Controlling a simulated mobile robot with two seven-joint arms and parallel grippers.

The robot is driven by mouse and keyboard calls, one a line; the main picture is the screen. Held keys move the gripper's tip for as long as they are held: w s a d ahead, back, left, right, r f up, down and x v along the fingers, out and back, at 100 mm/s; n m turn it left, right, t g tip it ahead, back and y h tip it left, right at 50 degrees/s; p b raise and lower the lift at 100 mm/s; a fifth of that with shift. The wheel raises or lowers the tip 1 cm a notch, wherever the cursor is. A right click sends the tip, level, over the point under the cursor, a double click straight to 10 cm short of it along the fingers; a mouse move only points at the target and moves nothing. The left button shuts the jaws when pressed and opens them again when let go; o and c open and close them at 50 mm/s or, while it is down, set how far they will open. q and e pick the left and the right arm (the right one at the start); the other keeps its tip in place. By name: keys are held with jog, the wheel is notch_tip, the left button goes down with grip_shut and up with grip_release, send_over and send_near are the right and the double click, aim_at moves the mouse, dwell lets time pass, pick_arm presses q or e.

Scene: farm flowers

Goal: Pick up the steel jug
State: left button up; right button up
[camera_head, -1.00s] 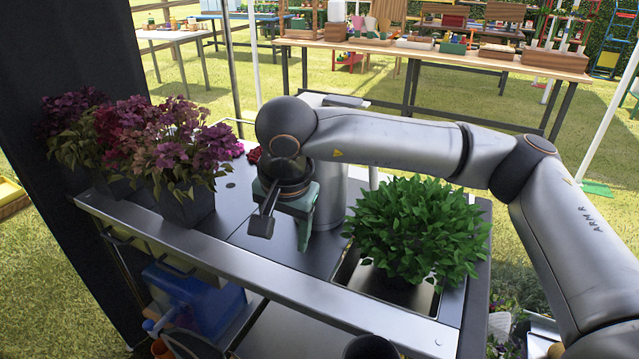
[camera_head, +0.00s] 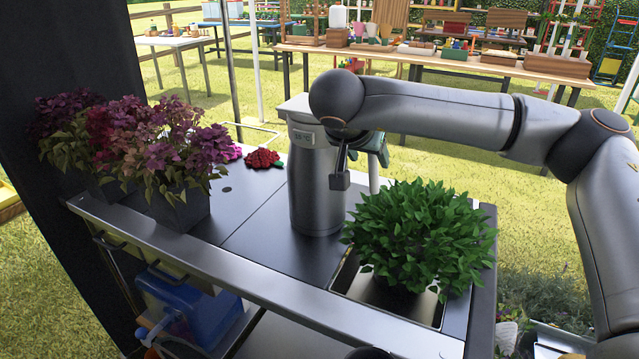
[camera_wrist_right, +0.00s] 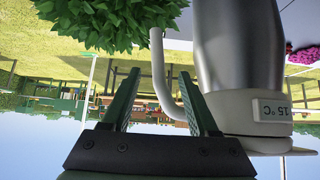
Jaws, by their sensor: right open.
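The steel jug (camera_head: 313,185) stands upright on the dark worktop, left of the green leafy plant. It has a pale top and a white handle on its right side. My right gripper (camera_head: 376,148) is beside the upper right of the jug, partly hidden by its own wrist. In the right wrist view the picture is upside down. There the open green fingers (camera_wrist_right: 156,90) point toward the white handle (camera_wrist_right: 158,70), which shows between them. The jug body (camera_wrist_right: 238,48) is right of the fingers. I cannot tell whether a finger touches the handle. My left gripper is not in view.
A leafy green plant (camera_head: 420,235) sits in a sink recess close right of the jug. Potted purple flowers (camera_head: 180,165) stand at the left. Red flowers (camera_head: 263,159) lie behind. The worktop (camera_head: 270,240) is clear in front of the jug.

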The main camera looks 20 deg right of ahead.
aim_at(371, 158)
jog(key=x, duration=0.5)
jog(key=shift+s+d+r, duration=0.1)
grip_shut()
dwell(0.3)
dwell(0.9)
jog(key=shift+w+r, duration=0.2)
jog(key=shift+r, duration=0.15)
